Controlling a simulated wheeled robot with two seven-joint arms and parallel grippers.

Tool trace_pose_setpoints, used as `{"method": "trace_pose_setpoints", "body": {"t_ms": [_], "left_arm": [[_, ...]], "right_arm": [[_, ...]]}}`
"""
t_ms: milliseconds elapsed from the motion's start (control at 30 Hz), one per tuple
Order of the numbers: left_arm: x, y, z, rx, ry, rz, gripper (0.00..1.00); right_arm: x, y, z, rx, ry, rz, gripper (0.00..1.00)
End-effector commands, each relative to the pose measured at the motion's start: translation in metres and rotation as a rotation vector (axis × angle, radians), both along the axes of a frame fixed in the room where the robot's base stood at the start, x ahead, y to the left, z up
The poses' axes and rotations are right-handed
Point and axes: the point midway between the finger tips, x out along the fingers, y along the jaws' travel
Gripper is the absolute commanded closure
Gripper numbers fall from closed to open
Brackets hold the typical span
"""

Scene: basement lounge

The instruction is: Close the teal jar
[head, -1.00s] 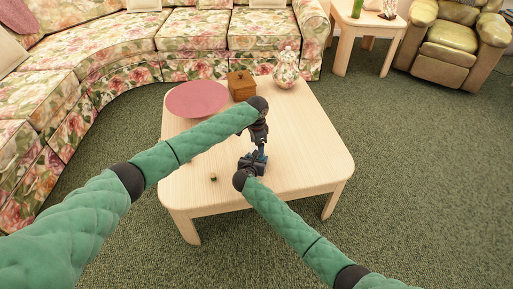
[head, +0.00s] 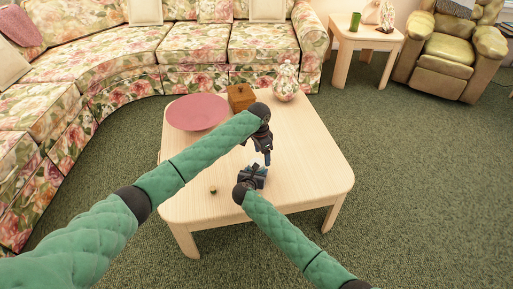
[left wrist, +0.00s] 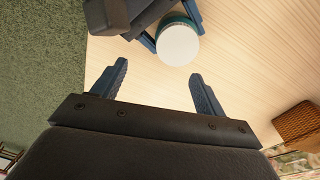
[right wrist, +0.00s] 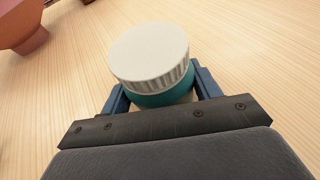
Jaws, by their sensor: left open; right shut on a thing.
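The teal jar (right wrist: 165,97) is upright on or just above the wooden coffee table. A white ribbed lid (right wrist: 150,50) sits on top of it, looking slightly tilted; I cannot tell whether it is fully tightened. My right gripper (right wrist: 165,88) is shut around the teal body below the lid. In the left wrist view the lid's round top (left wrist: 177,45) hides most of the jar. My left gripper (left wrist: 158,72) is open and empty, pointing down above the jar, apart from the lid. In the head view my left gripper (head: 266,160) is just above my right gripper (head: 252,177).
On the table (head: 310,165) are a pink round dish (head: 197,112), a brown box (head: 240,97), a floral jar (head: 286,85) and a tiny dark object (head: 213,191). The table's right side is clear. A floral sofa (head: 190,43) curves behind.

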Motion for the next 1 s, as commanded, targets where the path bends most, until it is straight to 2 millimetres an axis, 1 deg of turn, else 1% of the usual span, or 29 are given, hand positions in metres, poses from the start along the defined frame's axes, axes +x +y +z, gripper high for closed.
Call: {"method": "trace_pose_setpoints", "body": {"t_ms": [267, 400, 533, 700, 1000], "left_arm": [[0.011, 0.011, 0.024, 0.023, 0.004, 0.318, 0.27], [0.011, 0.018, 0.028, 0.054, 0.008, 0.496, 0.27], [0.010, 0.022, 0.028, 0.075, 0.016, 0.626, 0.27], [0.009, 0.023, 0.028, 0.082, 0.022, 0.719, 0.27], [0.009, 0.023, 0.028, 0.081, 0.024, 0.741, 0.27]], "right_arm": [[0.000, 0.000, 0.000, 0.000, 0.000, 0.000, 1.00], [0.000, 0.000, 0.000, 0.000, 0.000, 0.000, 1.00], [0.000, 0.000, 0.000, 0.000, 0.000, 0.000, 1.00], [0.000, 0.000, 0.000, 0.000, 0.000, 0.000, 1.00], [0.000, 0.000, 0.000, 0.000, 0.000, 0.000, 1.00]]}}
